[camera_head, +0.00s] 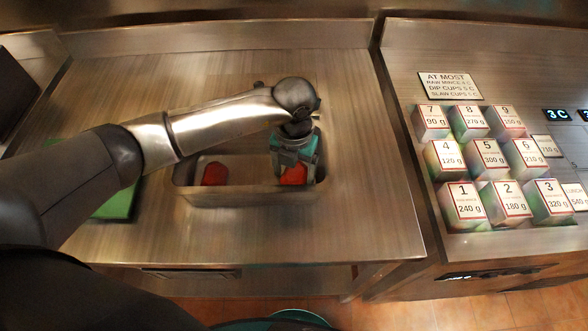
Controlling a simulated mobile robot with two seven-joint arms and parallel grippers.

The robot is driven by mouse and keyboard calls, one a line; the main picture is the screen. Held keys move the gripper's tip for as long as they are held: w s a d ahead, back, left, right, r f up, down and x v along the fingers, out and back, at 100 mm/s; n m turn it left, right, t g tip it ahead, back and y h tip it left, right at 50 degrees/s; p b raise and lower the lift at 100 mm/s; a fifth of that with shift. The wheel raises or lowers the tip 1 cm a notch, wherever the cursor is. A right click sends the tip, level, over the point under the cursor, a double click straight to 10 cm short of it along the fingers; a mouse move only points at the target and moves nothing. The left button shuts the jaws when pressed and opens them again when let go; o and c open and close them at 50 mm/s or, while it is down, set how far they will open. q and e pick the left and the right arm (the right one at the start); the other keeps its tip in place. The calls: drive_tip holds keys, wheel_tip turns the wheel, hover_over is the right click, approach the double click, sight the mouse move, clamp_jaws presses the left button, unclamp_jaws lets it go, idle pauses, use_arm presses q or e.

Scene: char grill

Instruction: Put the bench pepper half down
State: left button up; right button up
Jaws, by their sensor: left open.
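Another red pepper half (293,174) is in the right part of the tray, directly below my left gripper (294,166). My left gripper points down over the tray with its jaws open around or just above this pepper half. The gripper partly hides it, so I cannot tell whether they touch. My right gripper is not in view.
A green board (117,200) lies at the left of the bench, partly behind my arm. The bench front (300,240) is clear. At the right, a separate counter holds several numbered, weight-marked boxes (487,160) and a sign (450,86).

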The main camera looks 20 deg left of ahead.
sight(294, 174)
use_arm(q)
wheel_tip(294, 174, up, 12)
drive_tip(key=shift+r, duration=0.15)
idle(0.3)
